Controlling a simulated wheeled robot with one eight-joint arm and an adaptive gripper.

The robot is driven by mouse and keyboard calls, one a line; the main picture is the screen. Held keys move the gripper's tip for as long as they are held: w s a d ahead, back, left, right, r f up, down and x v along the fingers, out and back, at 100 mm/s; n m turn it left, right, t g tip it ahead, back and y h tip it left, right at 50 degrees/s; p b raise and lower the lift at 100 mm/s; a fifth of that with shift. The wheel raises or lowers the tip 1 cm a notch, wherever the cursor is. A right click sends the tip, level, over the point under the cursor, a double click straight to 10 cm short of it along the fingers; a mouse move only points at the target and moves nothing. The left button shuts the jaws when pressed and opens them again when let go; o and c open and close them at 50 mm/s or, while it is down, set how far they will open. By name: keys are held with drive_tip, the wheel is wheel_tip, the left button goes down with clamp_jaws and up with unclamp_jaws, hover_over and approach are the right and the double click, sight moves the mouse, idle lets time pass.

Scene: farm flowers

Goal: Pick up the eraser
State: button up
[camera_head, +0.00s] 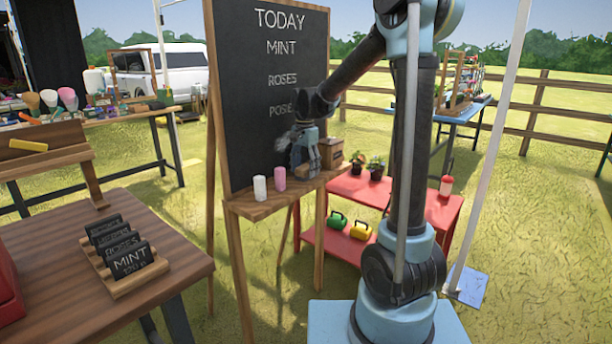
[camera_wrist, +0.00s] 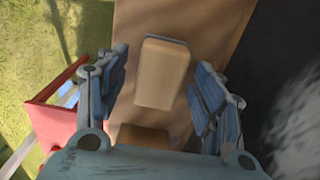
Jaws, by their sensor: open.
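The eraser (camera_wrist: 163,72) is a tan block with a thin grey-blue edge at its far end. It lies on the wooden ledge (camera_wrist: 187,20) of the chalkboard. In the wrist view it sits between the two fingers of my gripper (camera_wrist: 162,62), with a gap on each side. My gripper is open and empty. In the head view my gripper (camera_head: 305,158) points down over the ledge, close to the board, and mostly hides the eraser.
The chalkboard (camera_head: 262,110) stands right beside my gripper, with a pale smear on it. White (camera_head: 260,188) and pink (camera_head: 280,179) cylinders stand left on the ledge. A wooden box (camera_head: 331,152) stands close at the right. A red table (camera_head: 437,212) is behind.

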sight(305, 167)
drive_tip(key=shift+f, duration=0.7)
drive_tip(key=shift+c, duration=0.3)
drive_tip(key=c, duration=1.1)
wheel_tip(305, 167, up, 10)
drive_tip(key=shift+r, duration=0.1)
